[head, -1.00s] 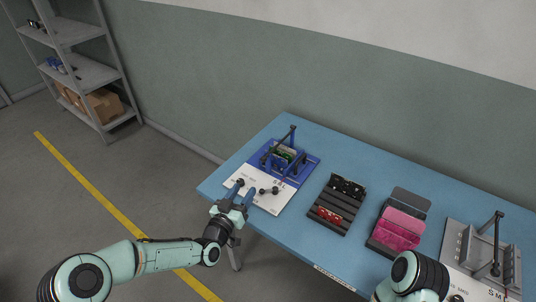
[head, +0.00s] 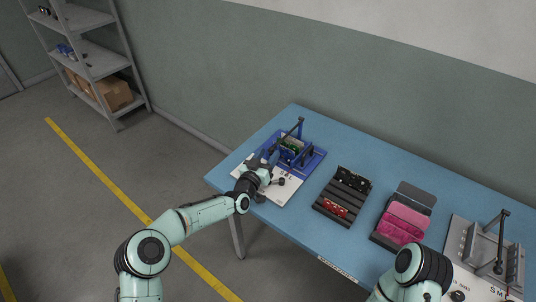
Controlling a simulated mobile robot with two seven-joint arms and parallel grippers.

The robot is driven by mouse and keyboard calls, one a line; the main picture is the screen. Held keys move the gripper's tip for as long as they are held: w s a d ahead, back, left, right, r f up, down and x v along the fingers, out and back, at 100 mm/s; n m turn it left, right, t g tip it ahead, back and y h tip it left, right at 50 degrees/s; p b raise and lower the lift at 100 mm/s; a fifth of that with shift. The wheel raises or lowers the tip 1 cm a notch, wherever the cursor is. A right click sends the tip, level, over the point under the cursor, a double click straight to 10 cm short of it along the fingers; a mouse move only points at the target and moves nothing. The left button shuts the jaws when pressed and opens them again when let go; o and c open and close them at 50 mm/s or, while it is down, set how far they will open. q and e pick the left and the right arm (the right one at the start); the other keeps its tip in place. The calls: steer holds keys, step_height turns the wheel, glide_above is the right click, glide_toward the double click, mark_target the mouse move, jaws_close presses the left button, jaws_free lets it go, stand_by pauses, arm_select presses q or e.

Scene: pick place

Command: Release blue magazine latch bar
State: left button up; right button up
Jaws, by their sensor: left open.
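The blue magazine fixture (head: 314,158) stands at the back left of the table on a white base plate (head: 285,190). A dark latch bar (head: 300,126) stands up at its rear, and a green part sits inside the fixture. My left gripper (head: 269,162) is open over the left part of the white plate, at the front left side of the blue fixture. Its fingers partly hide the fixture's left side, and I cannot tell whether they touch it. My right arm shows at the bottom right, but its gripper is out of view.
On the blue table (head: 375,165), a black rack (head: 326,208) holds red and black parts. Right of it is a bin with pink parts (head: 402,222), then a grey fixture (head: 485,250) with an upright lever. A grey shelf (head: 95,70) stands at the back left.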

arm_select(q)
steer(key=shift+w+d, duration=0.15)
steer(key=shift+w, duration=0.2)
jaws_close()
steer(key=shift+r, duration=0.1)
